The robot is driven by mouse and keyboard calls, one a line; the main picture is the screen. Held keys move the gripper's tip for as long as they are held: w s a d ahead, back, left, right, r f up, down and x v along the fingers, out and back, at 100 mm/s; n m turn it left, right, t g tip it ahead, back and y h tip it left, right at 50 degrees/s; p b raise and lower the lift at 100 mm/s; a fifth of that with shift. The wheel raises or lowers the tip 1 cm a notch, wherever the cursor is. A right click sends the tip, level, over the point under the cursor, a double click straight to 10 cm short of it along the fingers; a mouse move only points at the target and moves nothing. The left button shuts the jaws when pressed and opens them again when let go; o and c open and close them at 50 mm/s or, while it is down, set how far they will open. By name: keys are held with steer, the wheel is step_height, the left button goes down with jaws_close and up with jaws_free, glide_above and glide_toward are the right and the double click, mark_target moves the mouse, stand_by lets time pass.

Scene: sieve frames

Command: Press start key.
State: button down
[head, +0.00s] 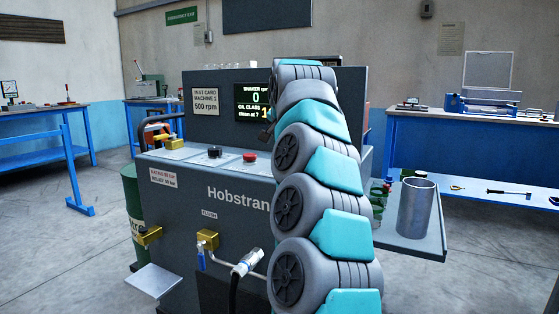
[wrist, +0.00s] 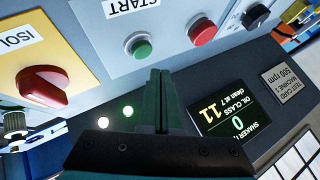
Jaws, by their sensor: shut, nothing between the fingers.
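The green start key (wrist: 138,45) sits in a grey collar on the light panel in the wrist view, beside its START label (wrist: 131,6). My gripper (wrist: 160,72) is shut and empty. Its fingertips appear just below and right of the key in that picture; a gap shows between them in the image. I cannot tell the depth between them. In the head view my arm covers the start key and most of the gripper.
A red key (wrist: 203,32) and a black knob (wrist: 257,15) are beside the start key. A red isolator knob (wrist: 42,86) is on the other side. The display (wrist: 228,112) reads shaker 0, oil class 11. A metal cylinder (head: 416,207) stands on the side shelf.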

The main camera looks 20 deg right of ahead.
steer(key=shift+r+p, duration=1.3)
steer(key=shift+r, duration=0.65)
steer(key=shift+f, duration=0.1)
steer(key=s+a+f+n+g+y, duration=0.1)
steer(key=s+a+f+n+g, duration=0.1)
steer(key=s+a+f+n, duration=0.35)
steer(key=s+a+f+n+g+y, duration=0.25)
steer(key=s+a+f, duration=0.45)
steer(key=s+a, duration=0.35)
steer(key=s+a+f+n+g, duration=0.1)
steer(key=s+f+g, duration=0.1)
steer(key=s+f, duration=0.5)
steer(key=s+a+f+n+g, duration=0.1)
steer(key=s+f, duration=0.6)
steer(key=s, duration=0.9)
steer(key=s+a+f+n+g, duration=0.2)
steer(key=s+f, duration=0.5)
steer(key=s, duration=0.5)
steer(key=shift+f+g+h, duration=0.4)
steer(key=shift+g+h, duration=0.05)
steer(key=shift+g, duration=0.1)
steer(key=c, duration=1.6)
jaws_free()
steer(key=shift+w, duration=0.1)
